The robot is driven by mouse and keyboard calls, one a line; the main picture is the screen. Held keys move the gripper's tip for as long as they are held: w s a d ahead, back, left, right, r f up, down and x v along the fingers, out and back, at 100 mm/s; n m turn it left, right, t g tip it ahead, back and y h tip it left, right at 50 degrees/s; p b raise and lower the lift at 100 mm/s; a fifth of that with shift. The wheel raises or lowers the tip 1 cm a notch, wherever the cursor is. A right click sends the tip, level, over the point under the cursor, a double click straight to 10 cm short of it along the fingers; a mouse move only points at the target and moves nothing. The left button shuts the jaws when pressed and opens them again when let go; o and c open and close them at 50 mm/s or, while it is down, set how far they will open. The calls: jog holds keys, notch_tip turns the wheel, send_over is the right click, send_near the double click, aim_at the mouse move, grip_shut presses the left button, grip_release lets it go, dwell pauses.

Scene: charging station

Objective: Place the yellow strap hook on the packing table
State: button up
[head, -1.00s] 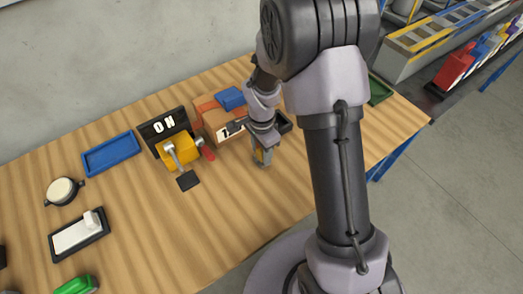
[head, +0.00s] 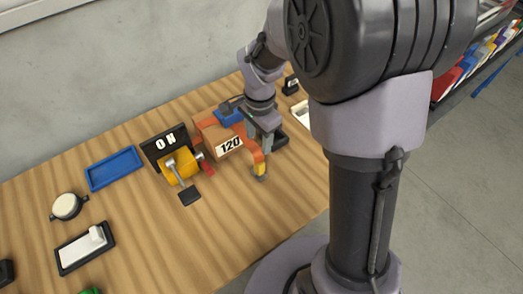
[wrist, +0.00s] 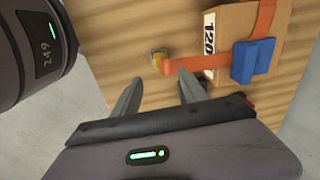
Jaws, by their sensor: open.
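The yellow strap hook (head: 260,171) is at the end of an orange strap (head: 256,153) that runs from the cardboard box (head: 222,138) marked 120. The hook appears to rest on the wooden packing table (head: 225,235), in front of the box. My gripper (wrist: 160,88) is open and empty, apart from the hook. In the head view my gripper (head: 265,142) is just above the hook, partly hiding the box side.
A black ON sign (head: 165,143) and a yellow device with a lever (head: 183,168) stand left of the box. A blue tray (head: 114,168), a round white button (head: 67,206) and a white switch (head: 86,245) lie farther left. The table's front middle is clear.

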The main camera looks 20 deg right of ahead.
jog(key=s+a+r+n+t+y, duration=0.1)
jog(key=s+r+n, duration=0.3)
jog(key=s+r, duration=0.4)
jog(key=s+a+r+n+t, duration=0.2)
jog(key=s+r+n+t, duration=0.2)
jog(key=s+r, duration=0.4)
jog(key=shift+s+a+r+n+y, duration=0.35)
jog(key=shift+s+n, duration=0.25)
jog(key=shift+s, duration=0.65)
